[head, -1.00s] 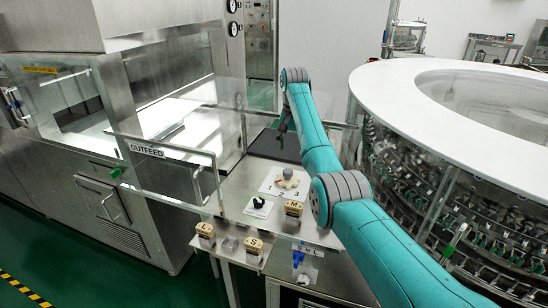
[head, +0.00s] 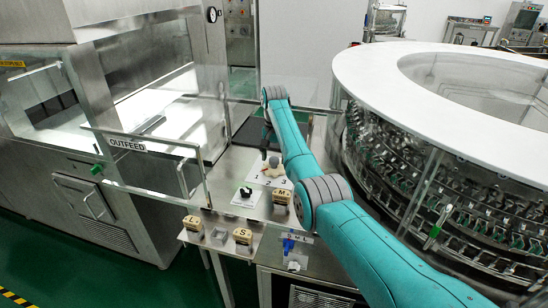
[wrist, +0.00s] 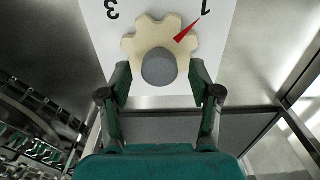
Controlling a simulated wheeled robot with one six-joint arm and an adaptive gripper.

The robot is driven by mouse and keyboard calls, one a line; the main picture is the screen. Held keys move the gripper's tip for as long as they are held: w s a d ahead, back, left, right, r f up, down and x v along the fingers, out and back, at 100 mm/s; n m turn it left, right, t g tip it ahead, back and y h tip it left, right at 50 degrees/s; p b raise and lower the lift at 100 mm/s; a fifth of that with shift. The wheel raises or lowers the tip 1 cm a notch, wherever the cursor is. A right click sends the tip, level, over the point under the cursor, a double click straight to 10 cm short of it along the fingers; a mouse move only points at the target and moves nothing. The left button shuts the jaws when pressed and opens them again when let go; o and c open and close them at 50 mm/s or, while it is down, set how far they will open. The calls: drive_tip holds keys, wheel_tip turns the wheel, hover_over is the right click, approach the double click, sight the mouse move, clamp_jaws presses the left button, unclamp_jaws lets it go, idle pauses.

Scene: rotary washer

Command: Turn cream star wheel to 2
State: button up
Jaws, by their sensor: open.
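The cream star wheel (wrist: 145,38) has a grey round hub (wrist: 159,68) and lies on a white number plate (wrist: 222,12). A red pointer (wrist: 186,33) on it points toward the numeral 1. The numeral 3 shows on the other side, upside down in the wrist view; I cannot make out the 2 there. In the head view the wheel (head: 271,171) is small and partly behind my arm. My gripper (wrist: 160,76) is open, its fingers on either side of the hub at the wheel's near edge. I cannot tell whether they touch it.
The clear OUTFEED panel (head: 150,160) is at left, the large round washer (head: 385,150) at right.

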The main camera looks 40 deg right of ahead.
drive_tip(key=shift+f, duration=0.15)
drive_tip(key=c, duration=1.1)
drive_tip(key=shift+c, duration=0.2)
drive_tip(key=shift+n, duration=0.3)
drive_tip(key=n, duration=0.4)
drive_tip(key=shift+n, duration=2)
drive_tip(key=o, duration=1.1)
